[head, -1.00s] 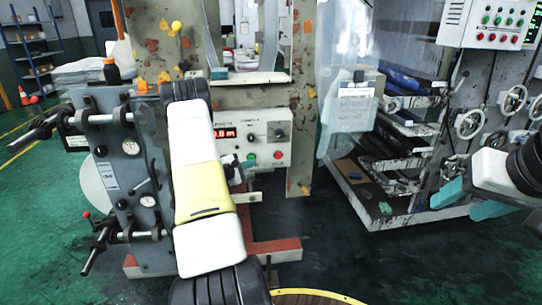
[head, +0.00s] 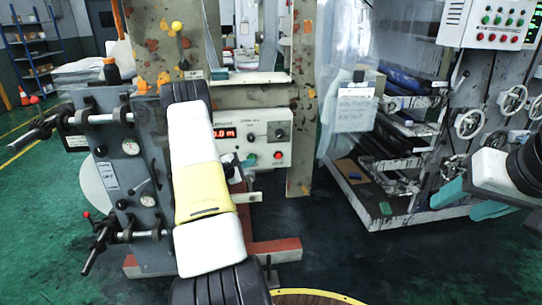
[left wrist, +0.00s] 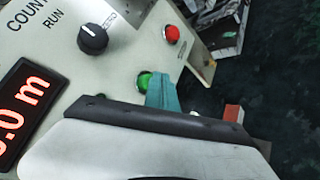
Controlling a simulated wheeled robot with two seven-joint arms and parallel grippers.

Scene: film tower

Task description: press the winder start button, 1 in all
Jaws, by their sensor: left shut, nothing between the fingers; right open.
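The winder control panel (head: 262,140) carries a green button (head: 251,157), a red button (head: 278,154) and a black knob (head: 279,133). In the left wrist view the green button (left wrist: 145,80) is partly covered by my left gripper's shut teal fingertips (left wrist: 164,84). They are at its right edge; I cannot tell whether they touch it. In the head view my left arm hides most of the left gripper. My right gripper (head: 478,200) is open and empty at the right, well away from the panel.
A red digital display (head: 225,133) is on the panel's left. A rack of rolls (head: 400,150) and a second button box (head: 492,22) are at the right. Open green floor lies between.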

